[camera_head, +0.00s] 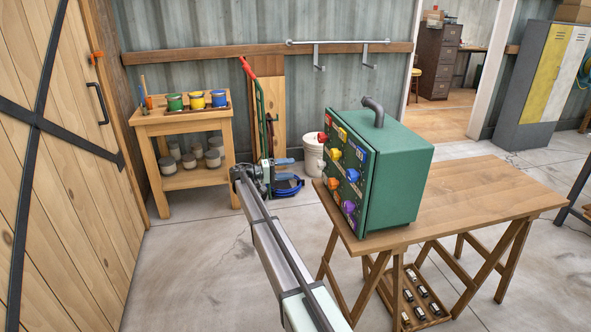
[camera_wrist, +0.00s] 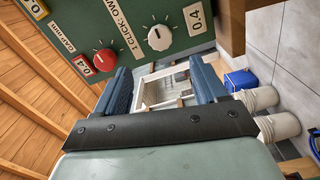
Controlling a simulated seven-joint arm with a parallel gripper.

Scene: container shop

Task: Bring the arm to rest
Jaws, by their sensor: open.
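My gripper (camera_head: 284,170) is at the far end of my extended arm, to the left of the green box and apart from it in the head view. In the wrist view my gripper (camera_wrist: 162,88) shows two blue jaws spread apart with nothing between them. The green box (camera_head: 402,182) stands on the wooden table, with rows of coloured knobs on its left face and a grey bent pipe on top. In the wrist view its panel (camera_wrist: 120,28) lies beyond the jaws, with a red knob (camera_wrist: 105,60) and a white knob (camera_wrist: 159,38).
The wooden table (camera_head: 490,190) stands at the right, with a crate of small dark items underneath. A wooden stand (camera_head: 187,124) with coloured pots is at the back left. A white bucket (camera_head: 313,155) and green hand truck stand behind my gripper. The front-left floor is clear.

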